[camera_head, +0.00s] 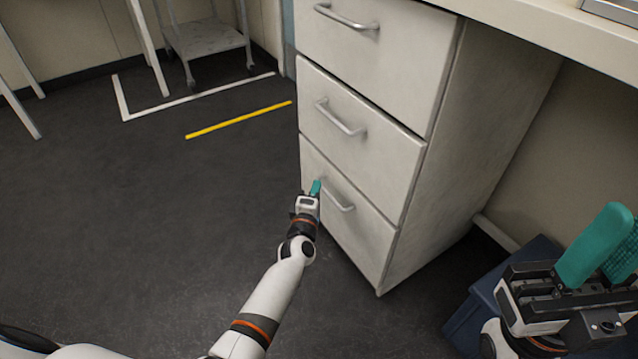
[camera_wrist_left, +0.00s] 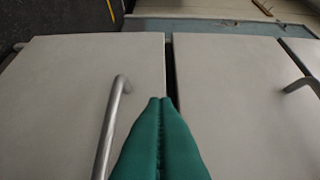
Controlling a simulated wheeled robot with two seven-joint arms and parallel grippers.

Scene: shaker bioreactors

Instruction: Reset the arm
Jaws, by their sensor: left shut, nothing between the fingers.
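My left gripper (camera_head: 316,187) is low in front of the bottom drawer of a white cabinet, close to that drawer's handle (camera_head: 340,196). Its teal fingers (camera_wrist_left: 160,105) are pressed together with nothing between them in the left wrist view. There, a metal drawer handle (camera_wrist_left: 112,125) stands left of the fingers, apart from them. I cannot tell how far the fingertips are from the drawer front. My right gripper (camera_head: 600,255) is at the lower right edge of the head view. Its teal fingers look apart, the textured inner face of one showing, with nothing seen between them.
The white cabinet (camera_head: 500,130) has three closed drawers under a pale worktop (camera_head: 535,20). A dark blue box (camera_head: 470,318) lies on the floor by my right gripper. A small wheeled cart (camera_head: 205,38) stands at the back. The dark floor (camera_head: 150,210) to the left is clear.

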